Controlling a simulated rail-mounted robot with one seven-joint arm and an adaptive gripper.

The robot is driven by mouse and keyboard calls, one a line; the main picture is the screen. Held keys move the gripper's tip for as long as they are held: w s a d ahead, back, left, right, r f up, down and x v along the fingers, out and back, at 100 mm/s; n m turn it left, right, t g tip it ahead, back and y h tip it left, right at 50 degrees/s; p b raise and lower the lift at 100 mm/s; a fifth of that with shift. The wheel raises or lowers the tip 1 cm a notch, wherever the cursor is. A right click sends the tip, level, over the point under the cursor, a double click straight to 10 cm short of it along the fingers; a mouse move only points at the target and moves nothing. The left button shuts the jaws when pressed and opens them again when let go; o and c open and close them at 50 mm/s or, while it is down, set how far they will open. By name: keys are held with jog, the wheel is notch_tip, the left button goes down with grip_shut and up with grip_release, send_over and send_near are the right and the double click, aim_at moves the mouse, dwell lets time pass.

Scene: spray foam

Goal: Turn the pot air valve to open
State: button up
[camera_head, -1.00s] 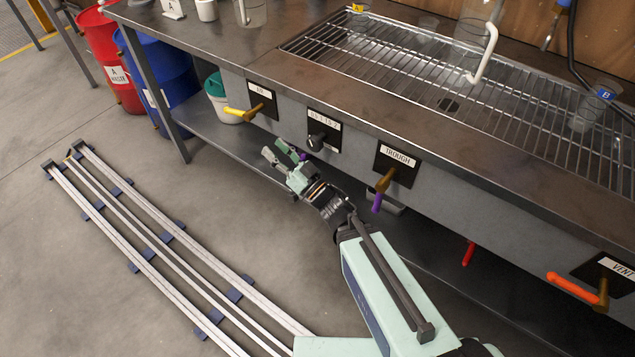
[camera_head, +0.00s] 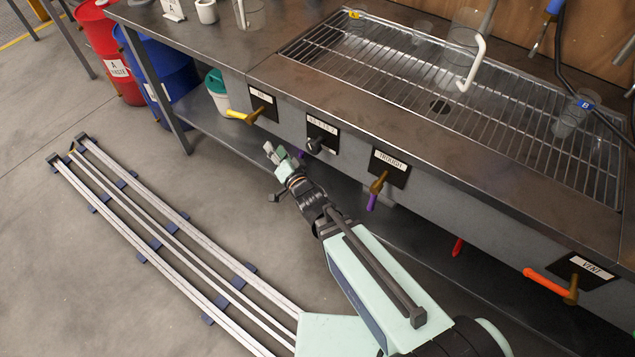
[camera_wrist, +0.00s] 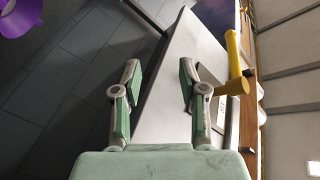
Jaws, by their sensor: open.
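The valve with the yellow handle (camera_head: 238,115) is on the left of the bench front. Its brass hub (camera_head: 255,115) sits on a black plate whose label is too small to read surely. The handle points left, roughly level, in the head view. The yellow handle (camera_wrist: 233,50) and brass hub (camera_wrist: 237,86) also show at the right of the wrist view, outside my right finger. My gripper (camera_head: 274,152) is open and empty, below and right of the handle in the head view, not touching it. Its spread fingers (camera_wrist: 159,76) show in the wrist view.
To the right are a dark knob (camera_head: 314,145), a purple-handled valve (camera_head: 372,201) and an orange-handled vent valve (camera_head: 548,284) on the bench front. A lower shelf (camera_head: 205,128) holds a white bucket (camera_head: 219,101). Floor rails (camera_head: 165,240) lie left of my arm.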

jog(key=s+d+f+g+h+p, duration=0.2)
jog(key=d+f+g+h, duration=0.2)
jog(key=d+f, duration=0.8)
jog(key=shift+s+f+h+p, duration=0.25)
jog(key=shift+f+h+p, duration=0.1)
jog(key=shift+f+h, duration=0.5)
jog(key=shift+d, duration=0.1)
